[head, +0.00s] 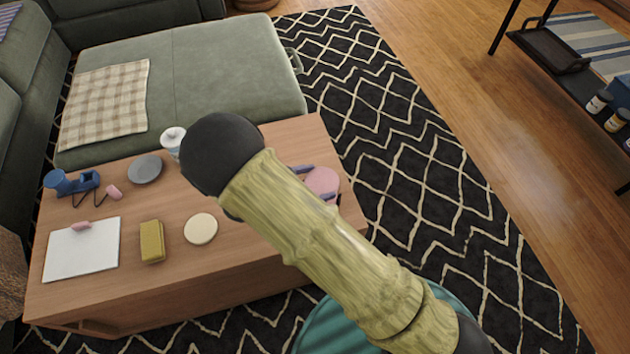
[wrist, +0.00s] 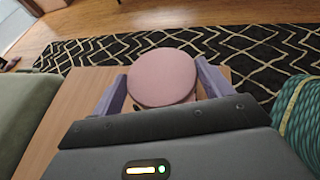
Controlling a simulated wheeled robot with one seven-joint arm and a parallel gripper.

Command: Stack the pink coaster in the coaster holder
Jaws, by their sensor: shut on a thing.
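The pink coaster (head: 324,181) is a flat round disc at the right end of the wooden coffee table. My gripper (head: 316,183) has its purple fingers on either side of it and is shut on it. In the wrist view the pink coaster (wrist: 162,77) sits level between the two fingers (wrist: 163,88), over the table's end. I cannot tell its height above the tabletop. I cannot make out the coaster holder in either view; my arm hides part of the table. A cream round disc (head: 201,228) and a grey round disc (head: 146,169) lie flat on the table.
The coffee table (head: 185,268) also bears a white pad (head: 82,252), a yellow block (head: 152,242), a blue dispenser (head: 72,182) and a white jar (head: 172,140). A green sofa (head: 200,75) stands behind. A teal ribbed object (head: 325,330) is near the table's front right.

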